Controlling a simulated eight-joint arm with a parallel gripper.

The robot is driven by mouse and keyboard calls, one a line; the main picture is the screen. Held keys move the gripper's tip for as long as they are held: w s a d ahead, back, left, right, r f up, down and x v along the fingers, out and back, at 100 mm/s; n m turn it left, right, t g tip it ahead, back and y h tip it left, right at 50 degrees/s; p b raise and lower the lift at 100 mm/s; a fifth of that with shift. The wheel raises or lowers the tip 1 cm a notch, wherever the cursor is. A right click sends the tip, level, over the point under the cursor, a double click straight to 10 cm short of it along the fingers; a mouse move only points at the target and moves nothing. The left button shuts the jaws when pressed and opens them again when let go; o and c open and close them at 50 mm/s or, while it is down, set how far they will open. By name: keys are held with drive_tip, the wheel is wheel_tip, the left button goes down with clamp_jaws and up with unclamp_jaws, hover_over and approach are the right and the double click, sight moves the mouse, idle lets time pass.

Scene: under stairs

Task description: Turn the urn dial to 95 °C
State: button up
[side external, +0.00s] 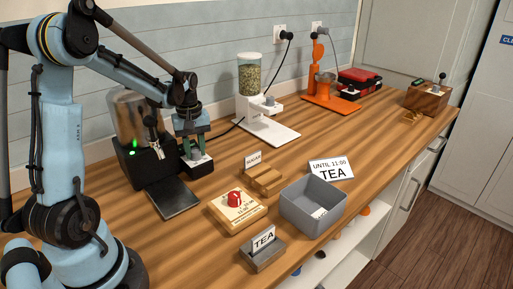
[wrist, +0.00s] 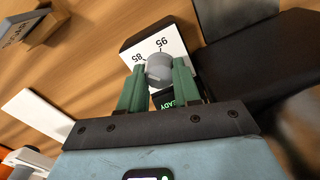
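The urn (side external: 130,122) is a dark-based machine with a clear tank, a tap and a green light, at the left of the counter. Its grey round dial (wrist: 159,69) sits on a white plate marked 85 and 95 (wrist: 163,43); the dial's pointer is not clear. A small dark display reading READY (wrist: 187,92) lies beside the dial, partly hidden by a finger. My gripper (wrist: 160,72) has its green fingers on both sides of the dial, seemingly touching it. In the side view my gripper (side external: 195,151) points down over the dial, beside the tap.
A dark drip tray (side external: 172,198) lies before the urn. A grain dispenser (side external: 250,85) and an orange machine (side external: 322,85) stand further right.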

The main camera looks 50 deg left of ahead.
drive_tip(key=shift+c, duration=0.6)
drive_tip(key=shift+m, duration=0.4)
drive_tip(key=m, duration=0.2)
drive_tip(key=shift+m, duration=2.4)
drive_tip(key=o, duration=0.8)
drive_tip(key=shift+c, duration=0.2)
